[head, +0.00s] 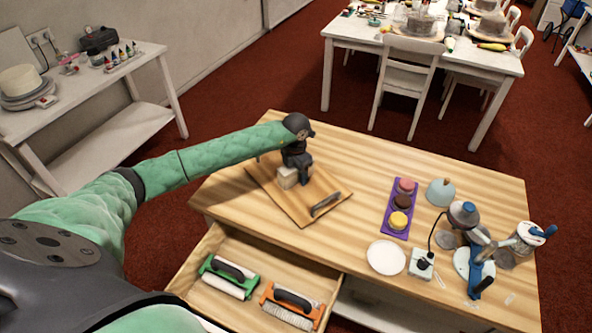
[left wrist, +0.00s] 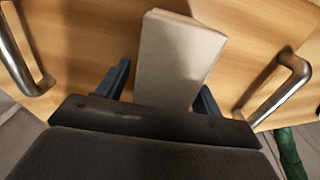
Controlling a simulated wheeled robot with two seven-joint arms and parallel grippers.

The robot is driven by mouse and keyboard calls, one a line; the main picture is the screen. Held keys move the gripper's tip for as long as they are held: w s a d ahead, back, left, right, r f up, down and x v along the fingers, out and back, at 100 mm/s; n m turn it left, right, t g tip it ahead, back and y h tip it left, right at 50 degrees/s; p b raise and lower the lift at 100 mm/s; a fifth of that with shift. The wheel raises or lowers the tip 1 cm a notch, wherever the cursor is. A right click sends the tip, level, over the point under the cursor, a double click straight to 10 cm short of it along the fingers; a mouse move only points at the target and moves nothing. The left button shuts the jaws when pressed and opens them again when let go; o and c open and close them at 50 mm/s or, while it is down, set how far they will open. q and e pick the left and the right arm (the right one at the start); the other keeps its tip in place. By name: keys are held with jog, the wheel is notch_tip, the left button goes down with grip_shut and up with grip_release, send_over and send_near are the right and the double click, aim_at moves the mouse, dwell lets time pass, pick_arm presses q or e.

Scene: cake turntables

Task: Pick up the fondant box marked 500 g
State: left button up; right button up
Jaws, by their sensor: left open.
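A small pale box (head: 288,177) stands on a wooden board with metal handles (head: 300,205) on the left part of the table. No marking can be read on it. In the left wrist view the pale box (left wrist: 178,60) shows as a plain whitish block. My left gripper (head: 299,178) is right at the box in the head view and partly hides it. In the left wrist view my left gripper (left wrist: 163,85) is open, with one dark blue finger on each side of the box. I cannot tell whether the fingers touch it. My right gripper does not show.
A purple tray (head: 389,226) with coloured round pieces, a white plate (head: 385,257) and several tools (head: 475,260) stand to the right. An open drawer (head: 190,268) holds a green-framed (head: 229,276) and an orange-framed brush-like tool (head: 292,305). The table's middle is clear.

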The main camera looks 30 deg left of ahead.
pick_arm(q)
jog(key=c, duration=1.4)
jog(key=shift+r, duration=0.1)
jog(key=shift+c, duration=0.2)
